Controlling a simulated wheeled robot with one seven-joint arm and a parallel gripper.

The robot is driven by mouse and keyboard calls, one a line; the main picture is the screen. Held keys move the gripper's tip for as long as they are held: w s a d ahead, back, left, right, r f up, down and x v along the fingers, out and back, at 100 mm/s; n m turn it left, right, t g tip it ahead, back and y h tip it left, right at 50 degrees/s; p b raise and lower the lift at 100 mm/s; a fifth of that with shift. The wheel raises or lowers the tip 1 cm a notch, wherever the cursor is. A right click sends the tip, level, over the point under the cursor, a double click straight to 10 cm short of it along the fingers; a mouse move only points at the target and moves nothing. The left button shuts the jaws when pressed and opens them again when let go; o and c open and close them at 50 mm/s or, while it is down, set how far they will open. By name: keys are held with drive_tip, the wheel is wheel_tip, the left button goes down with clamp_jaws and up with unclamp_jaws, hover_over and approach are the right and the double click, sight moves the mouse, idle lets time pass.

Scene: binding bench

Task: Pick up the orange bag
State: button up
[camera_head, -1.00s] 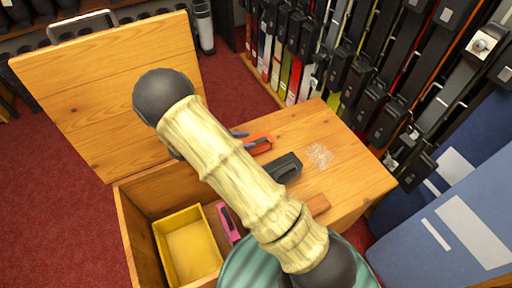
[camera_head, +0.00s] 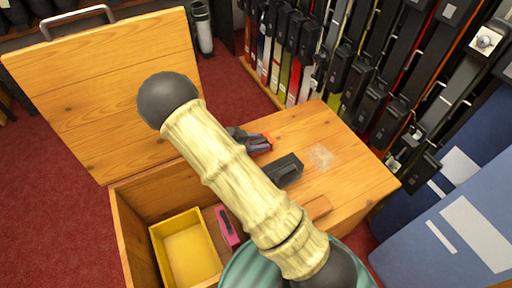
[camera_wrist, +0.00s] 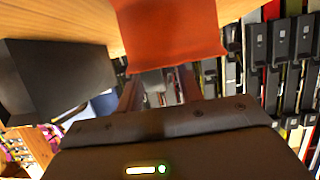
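The orange bag (camera_head: 262,150) lies on the wooden bench top, partly hidden by my gripper and arm in the head view. In the wrist view the orange bag (camera_wrist: 170,32) fills the top middle, right at the fingers. My gripper (camera_wrist: 160,80) has its two fingers apart, with a gap showing between them. Their tips run up to the bag's near edge and are hidden behind it. In the head view my gripper (camera_head: 250,139) is against the bag's left side, mostly behind my arm.
A black block-like object (camera_head: 285,169) stands close to the bag; a clear flat packet (camera_head: 321,157) and a wooden block (camera_head: 317,207) are nearby. An open compartment holds a yellow tray (camera_head: 158,238) and a pink item (camera_head: 227,228). The raised lid (camera_head: 110,90) stands left.

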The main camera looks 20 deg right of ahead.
sight(258, 141)
idle(0.3)
clamp_jaws()
drive_tip(key=shift+r, duration=0.1)
wheel_tip(258, 141, up, 10)
drive_tip(key=p, duration=0.4)
idle(0.5)
